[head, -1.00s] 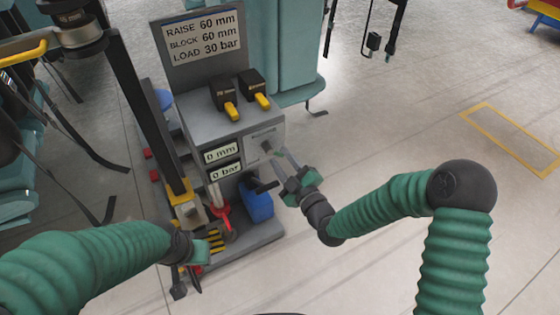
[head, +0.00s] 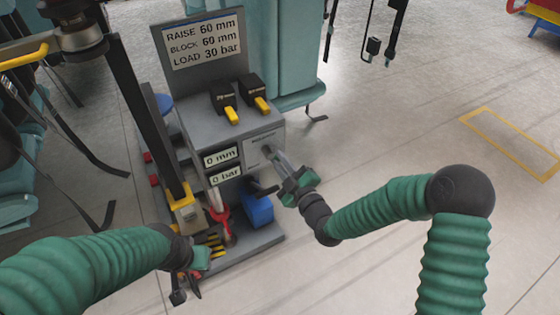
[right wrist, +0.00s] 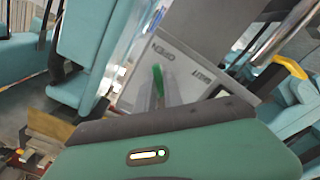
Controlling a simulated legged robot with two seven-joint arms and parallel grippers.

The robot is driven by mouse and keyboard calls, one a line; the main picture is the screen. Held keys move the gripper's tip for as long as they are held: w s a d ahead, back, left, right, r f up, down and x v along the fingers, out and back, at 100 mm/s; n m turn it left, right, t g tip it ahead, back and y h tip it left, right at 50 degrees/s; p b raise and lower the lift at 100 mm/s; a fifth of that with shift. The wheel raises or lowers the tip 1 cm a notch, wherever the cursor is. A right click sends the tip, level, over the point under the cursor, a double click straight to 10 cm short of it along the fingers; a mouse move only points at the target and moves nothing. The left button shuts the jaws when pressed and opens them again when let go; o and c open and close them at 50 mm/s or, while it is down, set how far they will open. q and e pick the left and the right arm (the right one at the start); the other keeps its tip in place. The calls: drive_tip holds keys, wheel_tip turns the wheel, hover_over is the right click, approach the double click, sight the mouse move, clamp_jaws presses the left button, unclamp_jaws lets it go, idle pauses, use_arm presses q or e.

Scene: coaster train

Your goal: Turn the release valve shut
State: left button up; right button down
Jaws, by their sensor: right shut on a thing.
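The release valve's green handle (right wrist: 158,80) shows in the right wrist view, in front of a grey panel lettered OPEN and SHUT. My right gripper (head: 271,154) is at that panel (head: 258,146) on the front of the grey machine. Its fingers are shut on the green handle, and they hide most of the valve in the head view. I cannot tell the handle's exact angle. My left gripper (head: 203,257) is low at the machine's left side, near the yellow-and-black striped plate; its fingers cannot be made out.
Two displays read 0 mm (head: 221,157) and 0 bar (head: 226,174). Two black boxes with yellow tabs (head: 232,114) sit on top of the machine. A sign (head: 203,41) reads raise 60 mm, block 60 mm, load 30 bar. A blue container (head: 259,208) stands below. Floor at right is clear.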

drive_tip(key=shift+a+f, duration=0.1)
drive_tip(key=m+p, duration=0.1)
drive_tip(key=m, duration=0.2)
drive_tip(key=s+a+m+p, duration=0.1)
drive_tip(key=m, duration=0.2)
drive_tip(key=a+m+p, duration=0.1)
drive_tip(key=m+p, duration=0.1)
drive_tip(key=m, duration=0.2)
drive_tip(key=shift+s+a+f, duration=0.15)
drive_tip(key=shift+s+f, duration=0.05)
drive_tip(key=shift+f, duration=0.2)
drive_tip(key=m, duration=0.1)
drive_tip(key=m+p, duration=0.1)
drive_tip(key=m, duration=0.1)
drive_tip(key=a+m+p, duration=0.1)
drive_tip(key=shift+s+r, duration=0.2)
drive_tip(key=shift+s, duration=0.1)
drive_tip(key=shift+s+a+r+m+p, duration=0.15)
drive_tip(key=shift+m+p, duration=0.3)
drive_tip(key=shift+m, duration=0.55)
drive_tip(key=shift+a+r+m+p, duration=0.1)
drive_tip(key=shift+a+m+p, duration=0.25)
drive_tip(key=shift+m, duration=0.65)
drive_tip(key=shift+d+f, duration=0.1)
drive_tip(key=c, duration=1.5)
unclamp_jaws()
drive_tip(key=shift+o, duration=0.2)
